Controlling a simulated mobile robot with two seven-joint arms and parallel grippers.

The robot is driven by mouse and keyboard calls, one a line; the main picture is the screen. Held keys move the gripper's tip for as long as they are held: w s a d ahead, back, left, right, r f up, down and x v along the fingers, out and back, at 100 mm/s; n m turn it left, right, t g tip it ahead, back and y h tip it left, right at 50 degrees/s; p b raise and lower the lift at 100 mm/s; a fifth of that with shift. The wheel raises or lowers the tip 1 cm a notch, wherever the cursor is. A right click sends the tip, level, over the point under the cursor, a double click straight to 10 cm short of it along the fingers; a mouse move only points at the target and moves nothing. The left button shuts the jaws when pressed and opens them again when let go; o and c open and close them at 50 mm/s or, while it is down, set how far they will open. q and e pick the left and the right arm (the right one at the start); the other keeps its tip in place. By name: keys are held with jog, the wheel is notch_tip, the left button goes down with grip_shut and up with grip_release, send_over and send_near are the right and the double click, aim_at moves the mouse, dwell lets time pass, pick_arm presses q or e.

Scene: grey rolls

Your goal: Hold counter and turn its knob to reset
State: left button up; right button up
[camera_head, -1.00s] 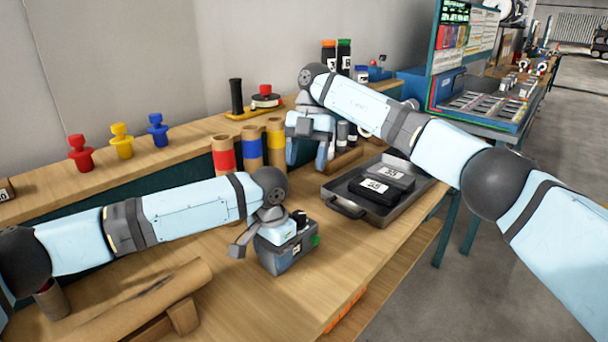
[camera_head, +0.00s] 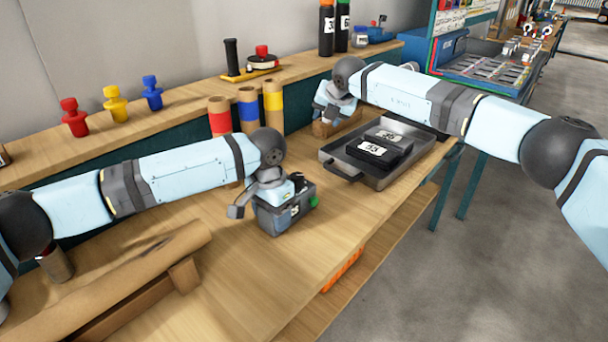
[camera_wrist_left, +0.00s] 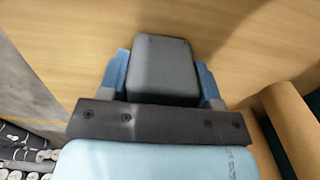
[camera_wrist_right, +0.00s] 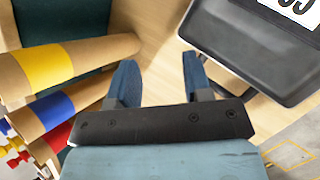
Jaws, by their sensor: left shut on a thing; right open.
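The counter (camera_head: 283,216) is a small dark grey box with a white label and a green knob (camera_head: 314,202) on its right side. It is at the middle of the workbench. My left gripper (camera_head: 262,200) is shut on it from above. In the left wrist view the counter's grey body (camera_wrist_left: 162,68) sits between the two blue fingers; the knob does not show there. My right gripper (camera_wrist_right: 155,82) is open and empty between the coloured-band tubes and the black tray. In the head view it (camera_head: 328,112) is behind the tray, with its fingertips partly hidden.
The tray (camera_head: 392,178) holds dark labelled boxes (camera_head: 376,150). Cardboard tubes with red, blue and yellow bands (camera_head: 248,112) stand behind the counter. A long cardboard roll (camera_head: 130,275) lies at front left. Bench surface (camera_head: 300,270) before the counter is clear.

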jog(key=w+d+n+t, duration=0.1)
jog(key=t, duration=0.1)
jog(key=n+g+y, duration=0.5)
jog(key=n+y, duration=1)
jog(key=n, duration=0.4)
send_near(297, 180)
jog(key=d, duration=0.1)
jog(key=w+d, duration=0.1)
jog(key=d, duration=0.1)
jog(key=shift+w+d+f, duration=0.1)
jog(key=shift+w+d, duration=0.15)
jog(key=shift+w, duration=0.15)
jog(key=shift+s+a+g, duration=0.15)
jog(key=shift+g, duration=0.25)
jog(key=a, duration=0.3)
jog(key=w+a, duration=0.1)
jog(key=a, duration=0.3)
jog(key=w+a, duration=0.1)
jog(key=a, duration=0.3)
jog(key=shift+a, duration=0.2)
jog(key=c, duration=0.6)
